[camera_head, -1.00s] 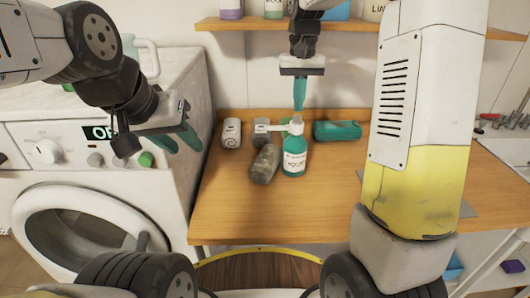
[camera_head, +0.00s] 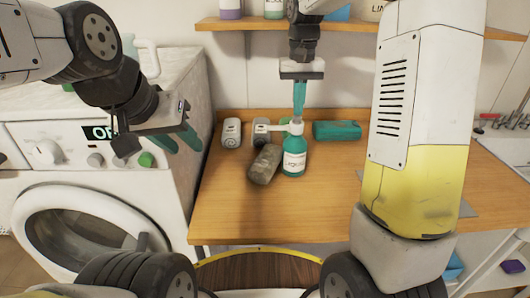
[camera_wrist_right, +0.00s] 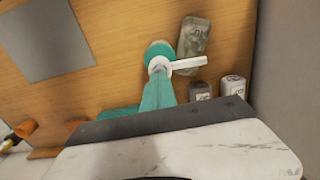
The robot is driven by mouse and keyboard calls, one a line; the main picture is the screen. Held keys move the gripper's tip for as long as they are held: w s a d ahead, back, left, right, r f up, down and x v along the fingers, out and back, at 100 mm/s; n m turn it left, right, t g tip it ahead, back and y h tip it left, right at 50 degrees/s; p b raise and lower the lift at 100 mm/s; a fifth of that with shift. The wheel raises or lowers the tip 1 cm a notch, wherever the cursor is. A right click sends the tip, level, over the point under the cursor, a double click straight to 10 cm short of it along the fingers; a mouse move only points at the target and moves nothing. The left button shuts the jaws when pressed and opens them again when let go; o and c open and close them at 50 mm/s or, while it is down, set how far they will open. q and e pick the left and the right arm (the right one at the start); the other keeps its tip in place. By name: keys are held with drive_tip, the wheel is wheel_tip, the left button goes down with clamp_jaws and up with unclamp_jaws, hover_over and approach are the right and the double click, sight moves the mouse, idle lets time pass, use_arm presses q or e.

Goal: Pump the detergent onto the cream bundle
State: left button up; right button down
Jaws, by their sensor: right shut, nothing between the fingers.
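The detergent is a teal bottle (camera_head: 294,158) with a white pump head, standing upright on the wooden counter; its pump (camera_wrist_right: 160,66) also shows in the right wrist view. Another pale roll (camera_head: 231,133) lies further left; I cannot tell which roll is the cream bundle. My right gripper (camera_head: 298,115) is shut and empty, pointing down at the top of the pump; contact is unclear. My left gripper (camera_head: 180,140) is open and empty, in front of the washing machine.
A grey-brown roll (camera_head: 264,164) lies just left of the bottle, and a teal bundle (camera_head: 337,130) lies behind it to the right. A shelf (camera_head: 240,23) with containers hangs above. The washing machine (camera_head: 88,180) stands left.

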drive_tip(key=shift+f, duration=0.9)
drive_tip(key=shift+r, duration=1.45)
drive_tip(key=shift+f, duration=0.2)
